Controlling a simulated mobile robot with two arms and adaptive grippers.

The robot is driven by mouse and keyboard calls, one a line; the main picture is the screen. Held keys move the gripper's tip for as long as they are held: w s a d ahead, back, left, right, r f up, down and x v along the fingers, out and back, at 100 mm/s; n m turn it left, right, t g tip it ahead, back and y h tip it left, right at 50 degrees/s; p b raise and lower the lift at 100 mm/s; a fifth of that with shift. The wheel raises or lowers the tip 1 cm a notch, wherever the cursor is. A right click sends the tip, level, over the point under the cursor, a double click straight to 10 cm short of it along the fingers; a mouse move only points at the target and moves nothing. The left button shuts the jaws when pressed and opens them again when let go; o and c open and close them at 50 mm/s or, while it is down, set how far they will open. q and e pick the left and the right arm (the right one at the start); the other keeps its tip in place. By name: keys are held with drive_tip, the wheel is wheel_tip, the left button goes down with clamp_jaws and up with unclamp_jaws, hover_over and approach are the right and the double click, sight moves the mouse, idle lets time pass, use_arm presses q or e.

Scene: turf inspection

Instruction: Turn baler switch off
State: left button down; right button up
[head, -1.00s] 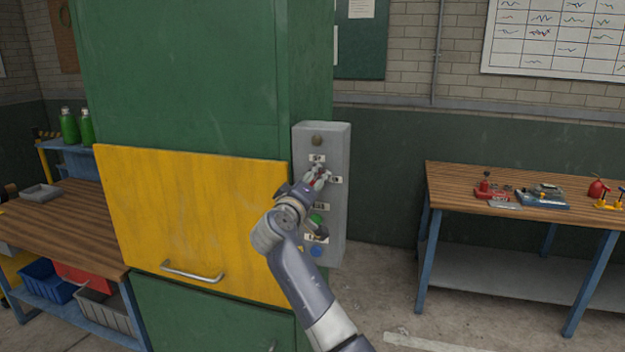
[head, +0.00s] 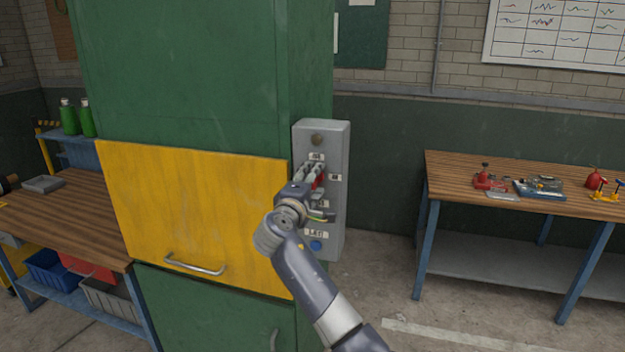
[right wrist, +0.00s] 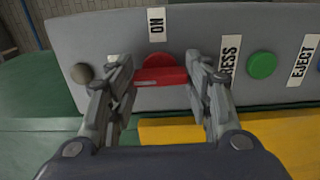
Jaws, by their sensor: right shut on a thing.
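The grey control box (head: 336,220) is mounted on the side of the green baler. Its red switch handle (right wrist: 162,77) sits on a round red base, with an "ON" label above it in the right wrist view. My right gripper (right wrist: 160,74) has one finger at each end of the red handle and is shut on it. In the head view my right gripper (head: 313,176) is at the upper middle of the box and partly hides the handle. The label (head: 317,156) above the handle is too small to read surely. My left gripper is not in view.
A dark knob (head: 317,140) sits above the switch. A green button (right wrist: 262,66) and a blue button (head: 316,244) are lower on the box. The yellow panel (head: 195,205) adjoins it on the left. A workbench (head: 470,175) with tools stands right, across open floor.

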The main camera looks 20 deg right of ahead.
idle(0.4)
drive_tip(key=o, duration=1)
drive_tip(key=shift+o, duration=0.2)
drive_tip(key=shift+a, duration=0.1)
drive_tip(key=v, duration=1.2)
drive_tip(key=shift+w+f, duration=0.1)
drive_tip(key=shift+f, duration=0.05)
